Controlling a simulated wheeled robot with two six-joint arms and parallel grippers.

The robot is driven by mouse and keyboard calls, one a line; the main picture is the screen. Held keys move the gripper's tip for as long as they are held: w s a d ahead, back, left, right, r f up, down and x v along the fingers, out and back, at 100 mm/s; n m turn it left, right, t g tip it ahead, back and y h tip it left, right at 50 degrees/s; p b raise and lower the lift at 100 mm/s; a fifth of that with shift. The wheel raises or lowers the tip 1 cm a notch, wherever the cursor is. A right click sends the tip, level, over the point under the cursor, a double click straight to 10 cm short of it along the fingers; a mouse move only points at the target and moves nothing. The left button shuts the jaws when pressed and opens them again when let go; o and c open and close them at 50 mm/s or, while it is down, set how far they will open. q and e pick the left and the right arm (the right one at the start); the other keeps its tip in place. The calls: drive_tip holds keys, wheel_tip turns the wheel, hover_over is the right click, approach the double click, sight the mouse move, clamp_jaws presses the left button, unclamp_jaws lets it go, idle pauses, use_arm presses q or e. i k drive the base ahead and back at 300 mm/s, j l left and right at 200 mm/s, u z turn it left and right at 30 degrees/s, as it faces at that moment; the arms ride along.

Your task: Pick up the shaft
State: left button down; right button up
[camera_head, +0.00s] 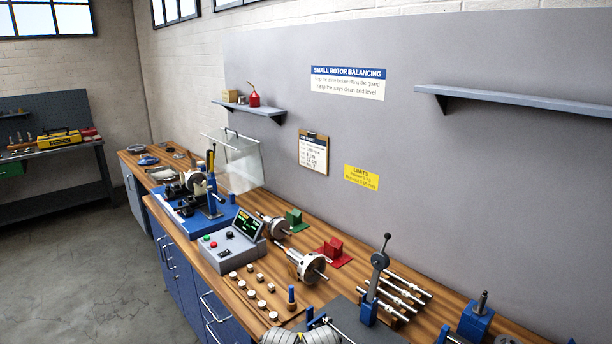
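Several slim silver shafts (408,284) lie side by side on a low rack on the wooden workbench, in the lower right of the head view. They are roughly parallel and slant down to the right, with pale fittings near their lower ends. I cannot tell which one the task means. An upright lever press (374,285) with a dark round head stands just left of them and hides part of the rack. Two more shafts carry round metal rotors (304,264) on the bench further left. Neither of my grippers shows in this view.
A control box (232,246) and a blue balancing machine (195,215) with a raised clear guard stand further left. A blue post (476,318) stands right of the shafts.

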sight(382, 305)
drive_tip(key=i+j+z, duration=0.15)
drive_tip(key=j+z, duration=0.25)
drive_tip(key=i+j+z, duration=0.15)
drive_tip(key=z, duration=0.2)
drive_tip(key=j+z, duration=0.4)
drive_tip(key=i+j, duration=0.1)
drive_tip(key=j, duration=0.4)
drive_tip(key=i+j, duration=0.1)
drive_tip(key=j, duration=0.45)
drive_tip(key=i+j, duration=0.1)
drive_tip(key=j, duration=0.95)
drive_tip(key=i+u, duration=0.1)
drive_tip(key=u, duration=0.15)
drive_tip(key=j+z, duration=0.3)
drive_tip(key=i+l, duration=0.05)
